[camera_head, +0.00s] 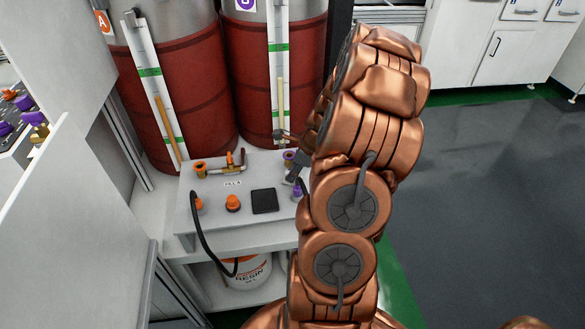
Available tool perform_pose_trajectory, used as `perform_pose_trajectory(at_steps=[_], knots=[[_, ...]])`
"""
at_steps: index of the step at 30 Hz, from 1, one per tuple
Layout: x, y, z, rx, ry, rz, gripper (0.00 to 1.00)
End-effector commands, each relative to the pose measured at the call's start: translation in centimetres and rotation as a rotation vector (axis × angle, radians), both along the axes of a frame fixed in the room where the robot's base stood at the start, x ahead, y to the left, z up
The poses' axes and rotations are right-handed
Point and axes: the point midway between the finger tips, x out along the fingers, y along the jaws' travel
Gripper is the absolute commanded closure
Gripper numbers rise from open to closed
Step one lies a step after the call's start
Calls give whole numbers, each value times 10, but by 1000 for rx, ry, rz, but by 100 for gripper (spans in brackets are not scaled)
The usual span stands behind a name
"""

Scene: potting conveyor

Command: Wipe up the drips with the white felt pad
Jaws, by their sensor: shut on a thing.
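My gripper (297,163) is at the right end of the grey fill station (213,219), beside its purple-capped fitting (289,156). My copper-coloured arm hides most of it; only dark grey parts show. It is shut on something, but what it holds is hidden. I cannot make out the white felt pad in this view. No drips can be told apart on the station's top. A flat black square (264,201) lies on that top, and I cannot tell what it is.
Two red-banded drums (179,90) with level gauges stand behind the station. Orange fittings (232,203) and a black hose (205,238) are on its left side. A white resin bucket (246,274) stands below. A pale panel (70,210) bounds the left; dark floor (490,190) is clear at right.

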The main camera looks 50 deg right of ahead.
Motion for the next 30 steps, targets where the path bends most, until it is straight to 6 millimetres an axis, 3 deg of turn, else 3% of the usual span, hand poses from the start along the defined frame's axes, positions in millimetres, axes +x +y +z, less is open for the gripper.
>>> perform_pose_trajectory(at_steps=[14,30], knots=[[-17,13,-1,2,1,0,100],[7,-6,-4,0,2,2,100]])
